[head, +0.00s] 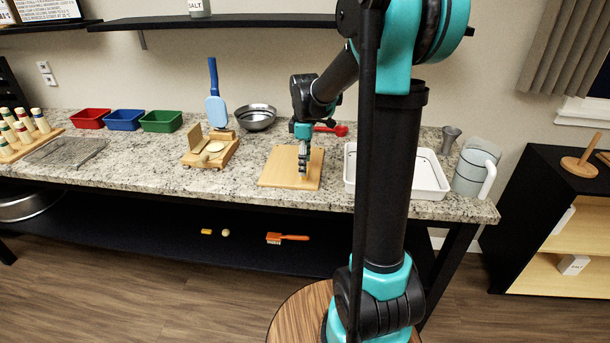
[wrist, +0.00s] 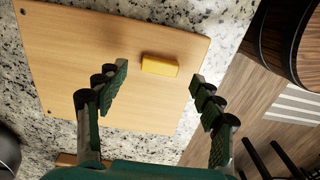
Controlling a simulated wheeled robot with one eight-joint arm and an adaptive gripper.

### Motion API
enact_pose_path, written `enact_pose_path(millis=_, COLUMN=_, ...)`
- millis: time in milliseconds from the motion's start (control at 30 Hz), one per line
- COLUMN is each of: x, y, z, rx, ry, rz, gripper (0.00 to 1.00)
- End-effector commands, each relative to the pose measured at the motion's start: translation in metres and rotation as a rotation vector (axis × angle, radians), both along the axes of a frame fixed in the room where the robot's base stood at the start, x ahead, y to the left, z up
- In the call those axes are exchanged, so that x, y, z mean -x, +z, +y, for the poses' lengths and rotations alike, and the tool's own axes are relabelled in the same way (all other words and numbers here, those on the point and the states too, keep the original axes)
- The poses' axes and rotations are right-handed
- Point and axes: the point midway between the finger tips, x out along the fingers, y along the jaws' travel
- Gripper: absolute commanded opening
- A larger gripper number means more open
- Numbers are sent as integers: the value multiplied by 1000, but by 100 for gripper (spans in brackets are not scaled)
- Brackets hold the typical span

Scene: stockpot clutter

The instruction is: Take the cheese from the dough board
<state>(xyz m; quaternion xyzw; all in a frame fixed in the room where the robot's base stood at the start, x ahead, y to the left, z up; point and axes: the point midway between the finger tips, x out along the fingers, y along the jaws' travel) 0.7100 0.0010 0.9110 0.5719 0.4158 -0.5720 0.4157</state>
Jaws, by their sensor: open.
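The cheese is a small yellow block (wrist: 160,65) lying on the light wooden dough board (wrist: 85,60), near one edge of it. The board also shows in the head view (head: 275,177), flat on the granite counter, but I cannot make out the cheese clearly there. My gripper (head: 303,171) points down over the board. In the wrist view my gripper (wrist: 158,78) is open. Its two fingers stand apart, one to each side of the cheese in the picture, with nothing held between them. I cannot tell the exact height of the fingertips above the board.
A white tray (head: 430,190) stands right of the board, with a grey pitcher (head: 470,172) beyond it. A wooden press (head: 200,158) sits to the left, and a metal bowl (head: 256,117) behind. Bare granite (head: 245,178) lies left of the board. A brush (head: 288,238) is on the lower shelf.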

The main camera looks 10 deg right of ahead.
Motion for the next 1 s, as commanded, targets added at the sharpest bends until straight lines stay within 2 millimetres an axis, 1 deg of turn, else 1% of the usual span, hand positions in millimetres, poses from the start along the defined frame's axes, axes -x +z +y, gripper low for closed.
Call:
enact_pose_path(millis=33, x=0, y=-7, z=-1, rx=0, ry=0, rz=0, gripper=67)
enact_pose_path(millis=100, x=-1, y=-16, z=0, rx=0, ry=0, rz=0, gripper=67)
enact_pose_path(millis=200, x=0, y=-23, z=0, rx=0, ry=0, rz=0, gripper=67)
enact_pose_path(millis=467, x=0, y=-25, z=-1, rx=0, ry=0, rz=0, gripper=67)
enact_pose_path(millis=800, x=0, y=-25, z=-1, rx=0, ry=0, rz=0, gripper=27)
enact_pose_path(millis=1000, x=0, y=-25, z=-1, rx=0, ry=0, rz=0, gripper=27)
